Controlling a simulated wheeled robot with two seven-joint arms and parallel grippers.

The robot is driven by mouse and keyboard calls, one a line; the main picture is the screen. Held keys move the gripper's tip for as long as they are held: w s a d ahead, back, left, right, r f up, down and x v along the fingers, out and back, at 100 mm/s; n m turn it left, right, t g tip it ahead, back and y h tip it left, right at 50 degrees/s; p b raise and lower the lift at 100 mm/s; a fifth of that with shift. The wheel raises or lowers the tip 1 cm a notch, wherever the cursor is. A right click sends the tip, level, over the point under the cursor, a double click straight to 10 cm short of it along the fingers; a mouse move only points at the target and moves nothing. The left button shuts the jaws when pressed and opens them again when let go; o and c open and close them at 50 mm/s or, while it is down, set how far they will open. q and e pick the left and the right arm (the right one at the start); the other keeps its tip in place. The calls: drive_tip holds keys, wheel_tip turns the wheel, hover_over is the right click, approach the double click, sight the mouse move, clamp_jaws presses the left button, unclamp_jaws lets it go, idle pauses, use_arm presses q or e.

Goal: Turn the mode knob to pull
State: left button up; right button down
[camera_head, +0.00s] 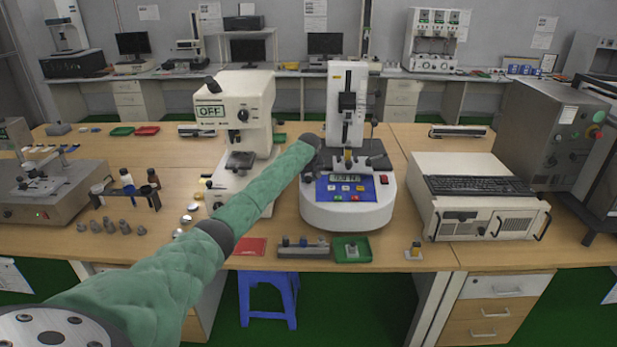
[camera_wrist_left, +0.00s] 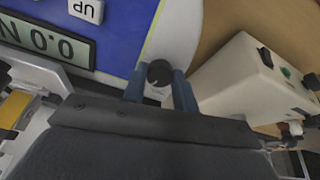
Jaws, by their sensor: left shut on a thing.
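The test machine (camera_head: 347,212) with a blue control panel (camera_head: 367,190) stands at the middle of the table. My left arm reaches across to the left side of this machine, and its fingers cannot be made out clearly in the head view. In the left wrist view, a small round black knob (camera_wrist_left: 158,72) sits at the edge of the blue panel (camera_wrist_left: 128,38). My left gripper (camera_wrist_left: 160,86) has its blue fingers on both sides of the knob, shut on it. The knob's setting cannot be read. My right gripper is not in view.
In the wrist view, a display (camera_wrist_left: 48,42) and an "UP" button (camera_wrist_left: 87,10) are close by. A white box (camera_wrist_left: 250,80) is right of the fingers. A white tester with an "OFF" screen (camera_head: 210,111) stands left of the machine; a keyboard (camera_head: 480,185) lies on a white case to the right.

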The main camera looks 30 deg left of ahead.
use_arm(q)
drive_tip(key=shift+n, duration=0.4)
drive_tip(key=n+p, duration=0.1)
drive_tip(key=n, duration=0.1)
drive_tip(key=shift+d+r+n, duration=0.1)
drive_tip(key=shift+n, duration=0.2)
drive_tip(key=n+p, duration=0.1)
drive_tip(key=n, duration=0.3)
drive_tip(key=shift+w+g, duration=0.1)
drive_tip(key=shift+g, duration=0.2)
drive_tip(key=shift+n+y, duration=0.3)
drive_tip(key=shift+n, duration=0.5)
drive_tip(key=shift+n+p, duration=0.3)
drive_tip(key=shift+n, duration=0.4)
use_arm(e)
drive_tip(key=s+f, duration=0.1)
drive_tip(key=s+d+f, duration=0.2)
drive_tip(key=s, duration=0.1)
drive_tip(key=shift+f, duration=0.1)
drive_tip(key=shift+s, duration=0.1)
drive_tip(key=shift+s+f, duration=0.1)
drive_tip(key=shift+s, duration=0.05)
